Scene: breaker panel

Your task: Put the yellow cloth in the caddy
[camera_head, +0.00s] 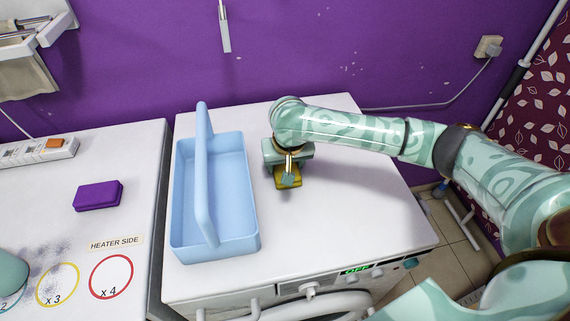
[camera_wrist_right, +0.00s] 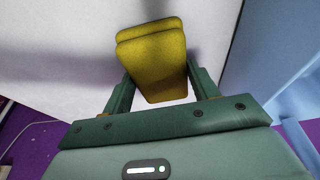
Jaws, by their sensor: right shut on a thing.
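The yellow cloth (camera_head: 289,181) is a small folded pad over the white machine top, to the right of the caddy. My right gripper (camera_head: 288,174) is shut on it from above. In the right wrist view the cloth (camera_wrist_right: 152,58) sits between the two fingers of my right gripper (camera_wrist_right: 158,86). I cannot tell whether the cloth touches the top. The caddy (camera_head: 253,200) is light blue, open and empty, with a tall handle along its middle that splits it in two. Its side also shows in the right wrist view (camera_wrist_right: 290,50). My left gripper is not in view.
A purple sponge-like block (camera_head: 98,195) lies on the left white top, beside coloured circles and a "HEATER SIDE" label (camera_head: 115,243). A power strip (camera_head: 38,152) lies behind it. The white machine top (camera_head: 360,215) is clear right of the cloth. A purple wall stands behind.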

